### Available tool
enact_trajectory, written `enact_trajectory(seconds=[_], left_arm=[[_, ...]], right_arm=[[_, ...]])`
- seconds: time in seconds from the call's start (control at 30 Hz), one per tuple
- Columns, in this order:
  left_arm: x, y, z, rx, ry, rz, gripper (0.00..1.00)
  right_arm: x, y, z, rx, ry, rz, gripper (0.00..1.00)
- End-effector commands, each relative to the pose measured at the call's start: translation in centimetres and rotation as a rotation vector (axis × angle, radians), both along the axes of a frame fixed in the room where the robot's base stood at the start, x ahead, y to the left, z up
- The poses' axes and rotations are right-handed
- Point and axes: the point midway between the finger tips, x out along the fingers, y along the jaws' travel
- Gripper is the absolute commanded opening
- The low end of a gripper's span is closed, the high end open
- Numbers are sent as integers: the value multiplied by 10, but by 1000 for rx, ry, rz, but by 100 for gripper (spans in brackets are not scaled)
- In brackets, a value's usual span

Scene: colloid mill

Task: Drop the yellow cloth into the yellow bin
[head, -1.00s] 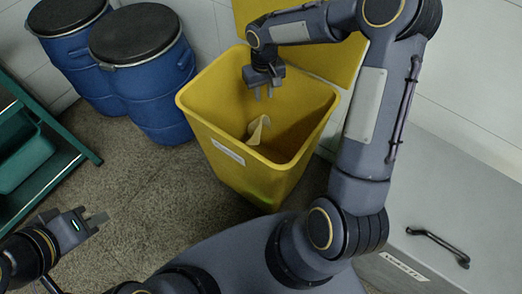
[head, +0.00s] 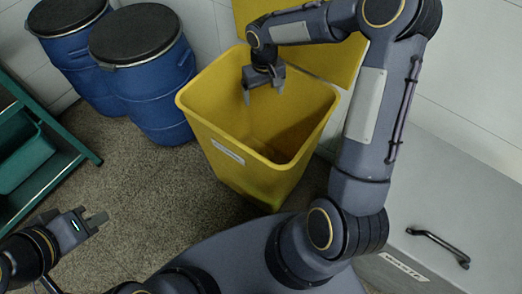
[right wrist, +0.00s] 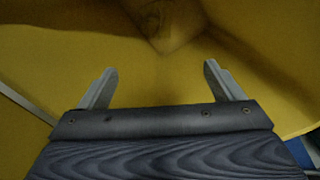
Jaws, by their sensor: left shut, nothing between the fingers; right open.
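The yellow bin (head: 250,178) stands open on the floor at the centre of the head view, its lid raised behind it. My right gripper (head: 263,95) is over the bin's mouth, pointing down, with its fingers open and empty. The right wrist view shows the open fingers (right wrist: 161,68) above the bin's yellow inner walls (right wrist: 65,70). The yellow cloth is not clearly visible now. A dim brownish-yellow patch shows deep in the bin in the right wrist view; I cannot tell whether it is the cloth. My left gripper (head: 98,218) is shut and empty at the lower left.
Two blue drums with black lids (head: 150,90) stand behind and left of the bin. A green rack (head: 40,150) is at the left edge. A grey cabinet with a handle (head: 460,190) is at the right. Bare floor (head: 140,200) lies left of the bin.

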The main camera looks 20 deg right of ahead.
Motion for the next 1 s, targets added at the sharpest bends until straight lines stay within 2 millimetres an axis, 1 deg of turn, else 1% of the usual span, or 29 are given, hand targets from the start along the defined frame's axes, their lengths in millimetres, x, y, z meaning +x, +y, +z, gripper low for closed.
enact_trajectory(seconds=[0.17, 0.27, 0.73, 1.0], left_arm=[[0, 0, 1, 0, 0, 0, 0], [0, 0, 7, 0, 0, 0, 0], [0, 0, 44, 0, 0, 0, 0], [0, 0, 43, 0, 0, 0, 0]], right_arm=[[0, 0, 2, 0, 0, 0, 87], [0, 0, 8, 0, -1, 0, 87], [0, 0, 54, 0, -1, 0, 87], [0, 0, 55, 0, 0, 0, 87]])
